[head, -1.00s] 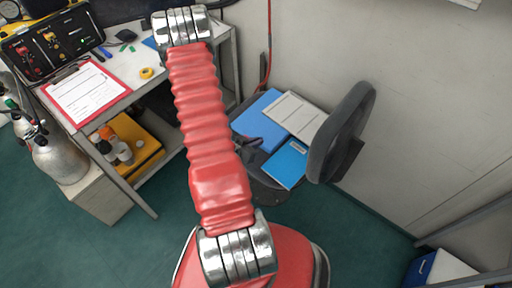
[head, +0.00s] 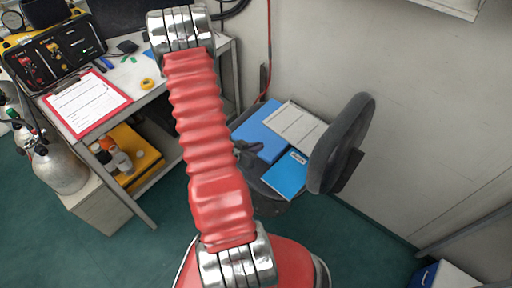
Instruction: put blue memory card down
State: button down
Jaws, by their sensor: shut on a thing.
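My gripper (head: 249,149) shows only as a small dark shape beside my red arm, over the chair seat with the folders. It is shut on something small. My arm covers part of it, and the blue memory card cannot be made out in the jaws. I cannot tell whether the gripper touches the folders or is above them.
A grey office chair (head: 341,145) bears a blue folder (head: 260,128), a lined sheet (head: 294,127) and a brighter blue booklet (head: 287,177). A desk at left holds a red clipboard (head: 87,103), yellow tape (head: 147,84) and a gauge case (head: 52,55). Grey cylinders (head: 59,168) stand by it.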

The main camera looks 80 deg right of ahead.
jog(key=w+a+r+n+t, duration=0.2)
jog(key=w+r+n+t, duration=0.1)
jog(key=w, duration=0.8)
jog(key=w+a+r+n+t, duration=0.1)
jog(key=w+r+n+t, duration=0.15)
jog(key=w, duration=0.75)
jog(key=w+a+r+n+t+y, duration=0.1)
jog(key=w+a+r+n+t, duration=0.2)
jog(key=w+a, duration=0.35)
jog(key=w+a+r+n+t, duration=0.2)
jog(key=w+a+r+n, duration=0.15)
jog(key=w, duration=0.55)
jog(key=w+a+r+n+t+y, duration=0.1)
jog(key=w+a+r+n+y, duration=0.2)
jog(key=a, duration=0.8)
jog(key=w+a+r+n+t+y, duration=0.2)
jog(key=w+a+r+n+y, duration=0.1)
jog(key=a, duration=0.8)
jog(key=w+a+r+n+t+y, duration=0.2)
jog(key=w+a+r, duration=0.4)
jog(key=a, duration=0.5)
jog(key=r+n+y, duration=0.1)
jog(key=n, duration=0.1)
jog(key=shift+r+n, duration=0.25)
jog(key=shift+n, duration=0.05)
jog(key=shift+a, duration=0.15)
